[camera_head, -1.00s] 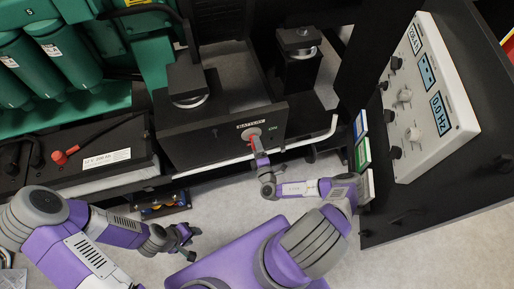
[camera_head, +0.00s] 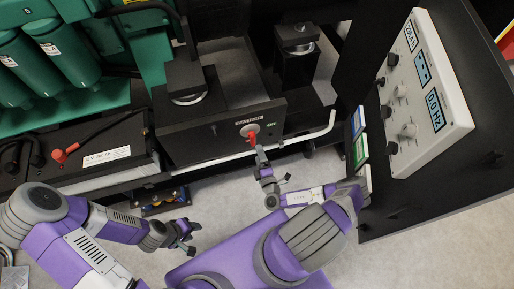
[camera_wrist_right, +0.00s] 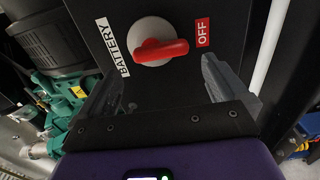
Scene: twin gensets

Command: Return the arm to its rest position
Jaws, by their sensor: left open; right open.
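A battery switch with a red handle (camera_head: 252,136) sits on the black box front under a BATTERY label. In the right wrist view the red handle (camera_wrist_right: 162,52) points right, to the side of the OFF label (camera_wrist_right: 202,32). My right gripper (camera_head: 260,156) is just below the handle in the head view. In the wrist view its fingers (camera_wrist_right: 165,86) are apart, with nothing between them, and the handle lies beyond them. My left gripper (camera_head: 187,236) is open and empty over the floor at lower left.
A white rail (camera_head: 312,138) runs along the box's lower edge near my right gripper. A control panel (camera_head: 428,95) with knobs and displays stands at right. A black battery (camera_head: 105,150) is at left, with green machinery (camera_head: 65,50) behind it. Pale floor (camera_head: 215,205) lies between my arms.

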